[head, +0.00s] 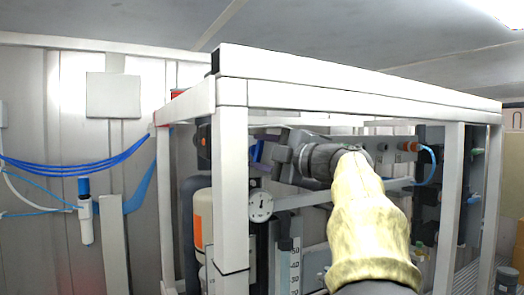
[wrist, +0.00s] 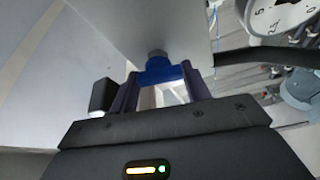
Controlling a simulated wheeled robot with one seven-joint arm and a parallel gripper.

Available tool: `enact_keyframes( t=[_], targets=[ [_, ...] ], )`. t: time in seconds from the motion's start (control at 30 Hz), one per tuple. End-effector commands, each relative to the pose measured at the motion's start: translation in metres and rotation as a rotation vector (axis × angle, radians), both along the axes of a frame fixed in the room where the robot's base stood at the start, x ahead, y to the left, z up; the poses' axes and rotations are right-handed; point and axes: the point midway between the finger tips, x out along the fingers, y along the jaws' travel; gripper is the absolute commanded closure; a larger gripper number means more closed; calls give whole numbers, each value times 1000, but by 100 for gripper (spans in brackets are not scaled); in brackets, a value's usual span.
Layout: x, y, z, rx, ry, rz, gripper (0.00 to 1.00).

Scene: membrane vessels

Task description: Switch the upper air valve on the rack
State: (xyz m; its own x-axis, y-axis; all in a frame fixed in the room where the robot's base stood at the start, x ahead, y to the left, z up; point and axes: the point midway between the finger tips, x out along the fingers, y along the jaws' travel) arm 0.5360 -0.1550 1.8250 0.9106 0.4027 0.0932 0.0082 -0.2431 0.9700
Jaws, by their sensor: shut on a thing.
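The upper air valve shows in the wrist view as a blue handle (wrist: 160,72) on a short grey stem, below a pale panel (wrist: 150,25). My gripper (wrist: 160,88) has its two dark purple fingers on either side of this handle and is shut on it. In the head view my gripper (head: 258,152) reaches in behind the front post of the white rack (head: 232,165).
A round gauge (head: 261,205) sits just below my gripper in the head view, and also shows in the wrist view (wrist: 282,14). A dark hose (wrist: 265,56) runs close on the right. The rack's top beam (head: 340,97) passes above my arm. Blue hoses (head: 80,168) hang at left.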

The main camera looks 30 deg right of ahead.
Motion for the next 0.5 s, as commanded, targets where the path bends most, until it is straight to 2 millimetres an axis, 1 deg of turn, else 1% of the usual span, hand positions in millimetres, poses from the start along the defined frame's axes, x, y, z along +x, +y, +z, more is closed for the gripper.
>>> enact_keyframes(
  t=[0.2,0.5],
  targets=[
    [0,0,-1,-71,0,-1,76],
    [0,0,-1,-89,-1,0,76]
  ],
)
